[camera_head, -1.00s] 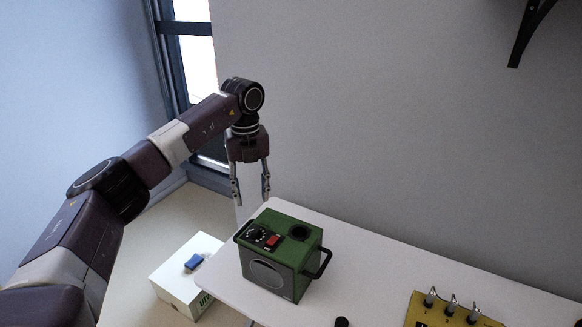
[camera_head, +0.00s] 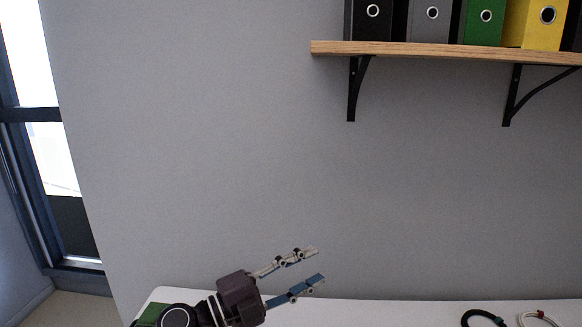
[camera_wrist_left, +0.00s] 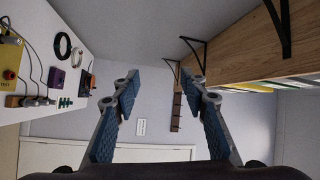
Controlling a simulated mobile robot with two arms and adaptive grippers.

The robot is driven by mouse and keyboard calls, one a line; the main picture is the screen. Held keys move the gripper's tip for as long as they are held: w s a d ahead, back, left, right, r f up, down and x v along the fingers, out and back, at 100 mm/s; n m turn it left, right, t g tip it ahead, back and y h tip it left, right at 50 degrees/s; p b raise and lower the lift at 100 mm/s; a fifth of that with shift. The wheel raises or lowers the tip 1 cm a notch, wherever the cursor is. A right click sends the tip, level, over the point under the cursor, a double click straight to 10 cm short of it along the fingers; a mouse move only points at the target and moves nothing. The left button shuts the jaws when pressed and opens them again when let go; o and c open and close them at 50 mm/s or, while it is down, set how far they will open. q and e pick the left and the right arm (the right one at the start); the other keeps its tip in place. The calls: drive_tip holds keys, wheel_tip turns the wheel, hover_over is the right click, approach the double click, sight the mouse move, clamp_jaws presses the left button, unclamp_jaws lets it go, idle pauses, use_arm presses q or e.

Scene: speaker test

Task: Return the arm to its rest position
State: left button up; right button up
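My left gripper (camera_head: 319,264) is open with nothing between its fingers. It points right and a little up in front of the grey wall, low in the head view. In the left wrist view its two fingers (camera_wrist_left: 160,80) stand apart, with only the far wall between them. A small part of the green speaker box (camera_head: 150,314) shows at the bottom left, mostly hidden by my arm and the frame edge. My right gripper is not in view.
The white table (camera_head: 390,312) runs along the bottom, with a black cable (camera_head: 483,316) and a white cable (camera_head: 540,316) at the right. A wooden shelf (camera_head: 430,50) with several binders hangs above. In the wrist view a yellow box (camera_wrist_left: 10,62) is at the left.

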use_arm(q)
drive_tip(key=w+a+f+n+t+y, duration=0.1)
drive_tip(key=a+f+n+t+y, duration=0.2)
drive_tip(key=a+n+t+y, duration=1.15)
drive_tip(key=s+a+f+n+g+y, duration=0.2)
drive_tip(key=s+a+f+n+g, duration=0.25)
drive_tip(key=f, duration=0.25)
drive_tip(key=s+a+f+n+g+y, duration=0.1)
drive_tip(key=s+a+f+n+g, duration=0.2)
drive_tip(key=f+n+g, duration=0.3)
drive_tip(key=s+a+f+g, duration=0.1)
drive_tip(key=s+f+g, duration=0.55)
drive_tip(key=s, duration=0.65)
drive_tip(key=s+a+f+g, duration=0.1)
drive_tip(key=s+f+g, duration=0.2)
drive_tip(key=s+f, duration=0.85)
drive_tip(key=s+f+g, duration=0.1)
drive_tip(key=s+f, duration=0.1)
drive_tip(key=f, duration=1.1)
drive_tip(key=s+f+g, duration=0.1)
drive_tip(key=s+f, duration=0.2)
drive_tip(key=f, duration=1)
drive_tip(key=s+a+f+b, duration=0.1)
drive_tip(key=s+a+f, duration=0.1)
drive_tip(key=s+f, duration=1.2)
drive_tip(key=shift+s+a+f+g, duration=0.3)
drive_tip(key=shift+s+a+g, duration=0.05)
drive_tip(key=shift+s, duration=0.45)
